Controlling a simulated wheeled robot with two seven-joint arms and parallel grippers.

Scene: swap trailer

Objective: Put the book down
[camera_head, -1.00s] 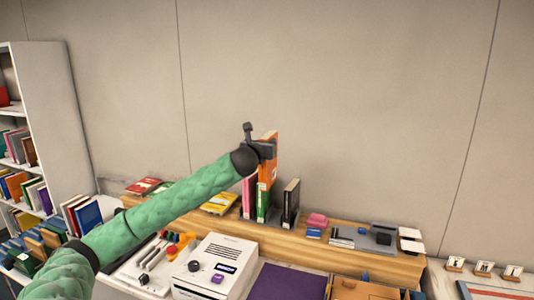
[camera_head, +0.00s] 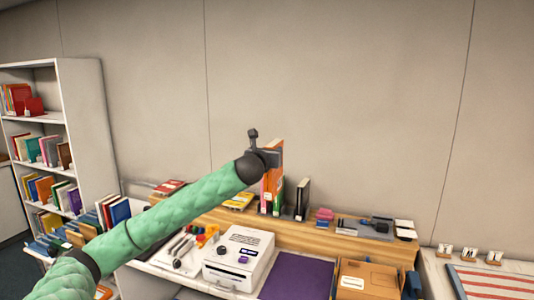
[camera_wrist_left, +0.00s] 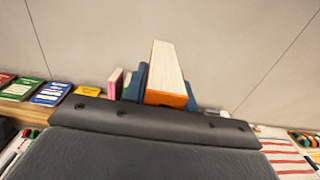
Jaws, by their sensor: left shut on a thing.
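My left gripper (camera_head: 268,158) is shut on an orange book (camera_head: 276,172), held upright above the back shelf of the desk. The wrist view also shows the book (camera_wrist_left: 170,72), with its white page edge towards the camera and an orange cover edge below. Below and behind the held book stand a pink book, a green book (camera_head: 279,197) and a black book (camera_head: 302,199), upright on the wooden ledge (camera_head: 330,228). The held book partly hides them, and I cannot tell whether its lower edge touches the ledge. My right gripper is not in view.
A white machine (camera_head: 238,258), a purple mat (camera_head: 297,280) and a cardboard box (camera_head: 368,278) are on the desk below the ledge. Flat yellow (camera_head: 238,201) and red books lie left of the standing books. A white bookcase (camera_head: 90,120) stands at the left.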

